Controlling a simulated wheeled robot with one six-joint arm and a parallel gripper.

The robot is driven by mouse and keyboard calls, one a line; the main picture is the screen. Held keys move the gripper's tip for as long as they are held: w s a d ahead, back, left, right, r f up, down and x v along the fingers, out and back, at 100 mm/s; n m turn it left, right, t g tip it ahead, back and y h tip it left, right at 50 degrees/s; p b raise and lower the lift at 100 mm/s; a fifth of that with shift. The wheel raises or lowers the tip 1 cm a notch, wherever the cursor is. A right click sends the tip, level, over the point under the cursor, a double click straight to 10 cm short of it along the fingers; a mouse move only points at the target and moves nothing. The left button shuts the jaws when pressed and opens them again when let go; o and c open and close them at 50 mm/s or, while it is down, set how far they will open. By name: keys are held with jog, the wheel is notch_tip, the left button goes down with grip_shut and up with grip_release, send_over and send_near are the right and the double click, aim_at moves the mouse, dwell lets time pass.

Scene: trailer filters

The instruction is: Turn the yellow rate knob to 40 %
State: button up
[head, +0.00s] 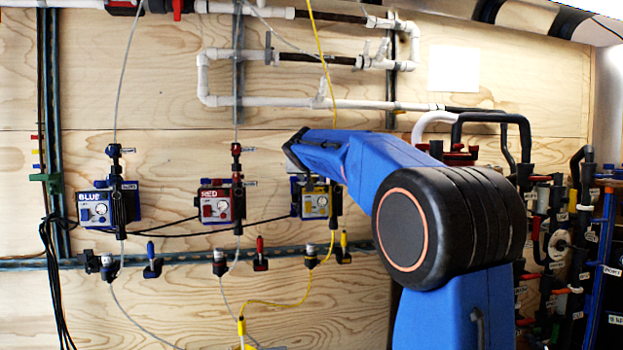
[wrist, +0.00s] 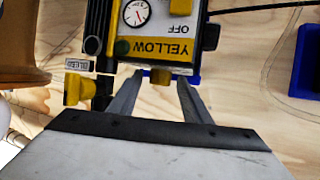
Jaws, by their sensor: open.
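The yellow pump box (head: 315,204) is mounted on the plywood wall, partly covered by my arm in the head view. In the wrist view it appears upside down, with a YELLOW label (wrist: 165,48), a white dial with a red needle (wrist: 137,13) and a yellow control (wrist: 180,6) by the word OFF, cut by the top edge. A small yellow piece (wrist: 160,77) sticks out at the box edge between my fingertips. I cannot tell which part is the rate knob. My gripper (wrist: 162,82) is open, its fingers apart at that edge; contact cannot be told.
A yellow valve handle (wrist: 76,89) by a BLEED label stands beside the fingers. The blue box (head: 98,209) and red box (head: 217,206) hang to the left. A cable (head: 258,223) runs between boxes. Pipes (head: 270,102) cross above; dark pipework (head: 560,240) stands right.

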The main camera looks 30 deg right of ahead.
jog(key=c, duration=1)
jog(key=shift+c, duration=0.2)
jog(key=shift+d+n+t+y, duration=0.1)
jog(key=shift+n+t+y, duration=0.3)
jog(key=shift+n+y, duration=0.4)
jog(key=o, duration=1)
jog(key=shift+o, duration=0.2)
jog(key=shift+s, duration=0.15)
jog(key=v, duration=1.7)
jog(key=shift+s, duration=0.1)
